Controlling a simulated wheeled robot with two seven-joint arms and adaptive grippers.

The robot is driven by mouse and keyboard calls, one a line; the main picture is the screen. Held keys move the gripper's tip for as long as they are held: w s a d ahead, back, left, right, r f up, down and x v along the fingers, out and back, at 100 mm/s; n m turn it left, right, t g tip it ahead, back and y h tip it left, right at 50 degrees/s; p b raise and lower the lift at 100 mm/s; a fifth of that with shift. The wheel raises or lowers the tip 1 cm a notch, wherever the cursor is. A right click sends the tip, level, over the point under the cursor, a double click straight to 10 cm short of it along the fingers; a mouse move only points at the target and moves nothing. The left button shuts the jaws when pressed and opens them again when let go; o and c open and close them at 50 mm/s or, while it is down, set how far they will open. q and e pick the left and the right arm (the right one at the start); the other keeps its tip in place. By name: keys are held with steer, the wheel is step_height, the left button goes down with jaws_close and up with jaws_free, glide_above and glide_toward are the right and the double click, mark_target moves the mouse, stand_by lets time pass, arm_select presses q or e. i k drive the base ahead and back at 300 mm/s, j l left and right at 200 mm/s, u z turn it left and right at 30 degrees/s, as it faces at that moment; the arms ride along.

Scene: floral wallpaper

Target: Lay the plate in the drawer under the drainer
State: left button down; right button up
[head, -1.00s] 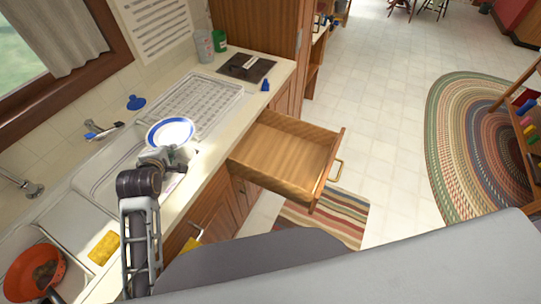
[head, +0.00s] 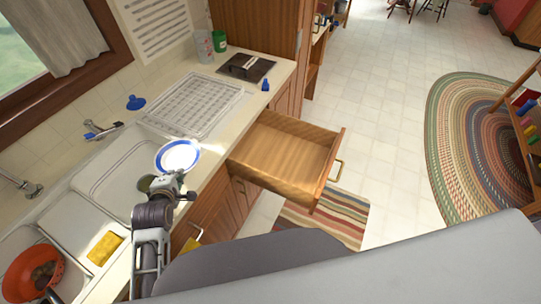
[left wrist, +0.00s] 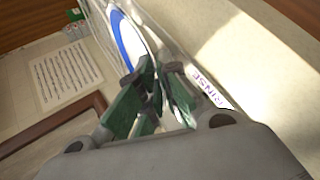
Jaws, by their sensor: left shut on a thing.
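A white plate with a blue rim (head: 178,157) is held over the counter's front edge beside the sink. My left gripper (head: 172,179) is shut on its near edge. In the left wrist view the fingers of my left gripper (left wrist: 155,90) close on the plate (left wrist: 128,40), which is partly cut off. The wooden drawer (head: 290,155) is pulled open below the counter, to the right of the plate, and looks empty. The white drainer (head: 195,105) lies on the counter above it. My right gripper is not in view.
The sink (head: 115,172) is left of the plate, with a faucet (head: 103,130) behind. An orange bowl (head: 33,275) and yellow sponge (head: 105,248) are at lower left. A small blue item (head: 265,85) stands near the counter edge. A striped rug (head: 315,215) lies below the drawer.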

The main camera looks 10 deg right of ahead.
mark_target(289, 157)
steer(key=l+u, duration=0.2)
steer(key=l, duration=0.45)
steer(key=k+l+u, duration=0.15)
steer(key=l, duration=0.5)
steer(key=l+u, duration=0.2)
steer(key=l, duration=0.45)
steer(key=k, duration=0.05)
